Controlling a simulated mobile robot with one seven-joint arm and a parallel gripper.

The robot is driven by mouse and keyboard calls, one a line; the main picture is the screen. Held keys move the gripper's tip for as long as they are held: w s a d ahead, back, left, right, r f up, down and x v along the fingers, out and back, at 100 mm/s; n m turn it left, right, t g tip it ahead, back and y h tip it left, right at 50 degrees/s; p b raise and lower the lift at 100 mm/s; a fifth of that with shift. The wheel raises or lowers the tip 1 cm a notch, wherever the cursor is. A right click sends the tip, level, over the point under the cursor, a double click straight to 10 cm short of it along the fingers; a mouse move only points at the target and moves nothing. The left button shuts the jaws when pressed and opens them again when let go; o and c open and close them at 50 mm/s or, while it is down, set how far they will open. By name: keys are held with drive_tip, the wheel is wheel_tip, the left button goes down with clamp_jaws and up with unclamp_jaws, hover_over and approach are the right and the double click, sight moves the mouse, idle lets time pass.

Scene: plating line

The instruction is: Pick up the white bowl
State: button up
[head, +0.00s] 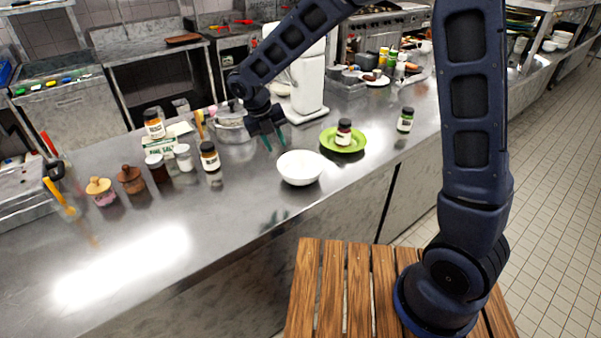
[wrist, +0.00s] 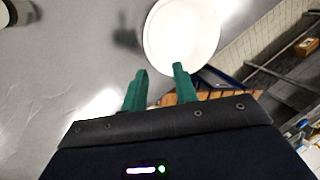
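The white bowl (head: 300,167) stands upright on the steel counter in the middle of the head view. It looks empty. In the wrist view the bowl (wrist: 182,36) is at the top, just beyond the green fingertips. My gripper (head: 274,140) is above the counter, a little behind and to the left of the bowl in the head view. Its two green fingers (wrist: 160,82) are spread apart with nothing between them. The right finger's tip overlaps the bowl's lower edge in the wrist view; I cannot tell whether it touches.
A green plate (head: 329,143) with a jar (head: 344,132) on it is right of the bowl. A dark-capped jar (head: 210,157) and several other jars stand to the left. A white appliance (head: 309,85) is behind. The counter's front left (head: 200,220) is clear.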

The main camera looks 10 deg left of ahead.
sight(279, 168)
drive_tip(key=shift+n, duration=0.9)
drive_tip(key=shift+s+a+f+x, duration=0.1)
drive_tip(key=shift+s+a+x, duration=0.15)
drive_tip(key=shift+x, duration=1.7)
drive_tip(key=shift+s+a+f+x, duration=0.15)
drive_tip(key=shift+a+x, duration=0.25)
drive_tip(key=shift+x, duration=1.5)
drive_tip(key=shift+s+a+f+x, duration=0.1)
drive_tip(key=shift+s+a+x, duration=0.15)
drive_tip(key=shift+x, duration=1.7)
clamp_jaws()
